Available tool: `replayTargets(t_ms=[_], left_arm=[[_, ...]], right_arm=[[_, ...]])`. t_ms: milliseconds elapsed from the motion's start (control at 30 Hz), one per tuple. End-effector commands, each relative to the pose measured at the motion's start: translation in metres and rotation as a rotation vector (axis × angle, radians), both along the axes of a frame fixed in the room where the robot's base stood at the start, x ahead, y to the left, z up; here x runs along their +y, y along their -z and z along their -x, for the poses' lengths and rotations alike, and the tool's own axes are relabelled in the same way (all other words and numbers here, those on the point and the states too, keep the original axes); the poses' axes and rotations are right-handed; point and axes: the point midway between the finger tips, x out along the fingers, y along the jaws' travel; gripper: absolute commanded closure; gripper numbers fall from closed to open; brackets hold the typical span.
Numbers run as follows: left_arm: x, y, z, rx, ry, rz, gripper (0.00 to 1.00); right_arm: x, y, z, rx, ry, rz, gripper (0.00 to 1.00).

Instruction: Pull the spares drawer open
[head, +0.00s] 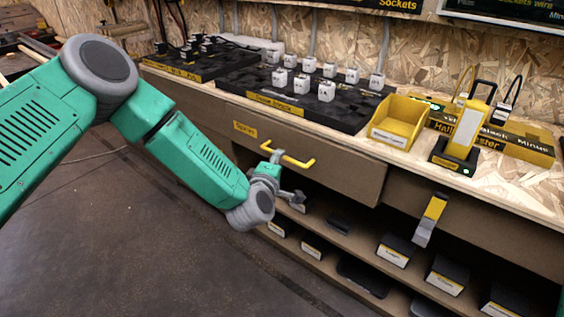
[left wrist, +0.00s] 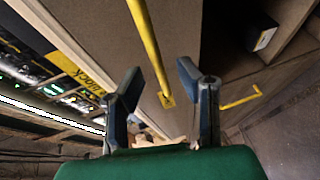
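The spares drawer (head: 340,172) is a brown front under the bench top, with a yellow label at its upper left. Its yellow bar handle (head: 287,153) sits on the front and also crosses the left wrist view (left wrist: 150,45). My left gripper (head: 285,174) is at the handle's left part, one finger above the bar and one below. In the left wrist view its fingers (left wrist: 160,75) are spread, with the bar between them and a gap on both sides. My right gripper is not in view.
A yellow bin (head: 398,122) and a black-and-yellow tester (head: 465,137) stand on the bench above. A shelf below holds several dark boxes (head: 396,250). A yellow-and-grey piece (head: 430,220) hangs at the right. The floor (head: 130,235) in front is clear.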

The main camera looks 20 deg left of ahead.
Motion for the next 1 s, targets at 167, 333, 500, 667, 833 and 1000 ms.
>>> replayTargets(t_ms=[167, 333, 500, 667, 833, 1000], left_arm=[[0.001, 0.006, -0.025, -0.002, -0.002, 0.000, 0.69], [0.002, 0.006, -0.034, 0.000, -0.001, 0.001, 0.69], [0.002, 0.006, -0.035, 0.000, 0.000, 0.001, 0.69], [0.002, 0.006, -0.035, 0.000, 0.000, 0.001, 0.90], [0.002, 0.006, -0.035, 0.001, 0.000, 0.001, 1.00], [0.003, 0.007, -0.032, 0.003, 0.001, 0.000, 1.00]], right_arm=[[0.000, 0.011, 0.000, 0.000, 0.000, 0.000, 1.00], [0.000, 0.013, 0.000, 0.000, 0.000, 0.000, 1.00], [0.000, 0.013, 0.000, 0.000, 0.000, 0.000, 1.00], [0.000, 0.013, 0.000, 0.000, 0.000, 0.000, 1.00], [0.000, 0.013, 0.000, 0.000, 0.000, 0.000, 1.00], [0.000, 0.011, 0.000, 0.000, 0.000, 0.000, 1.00]])
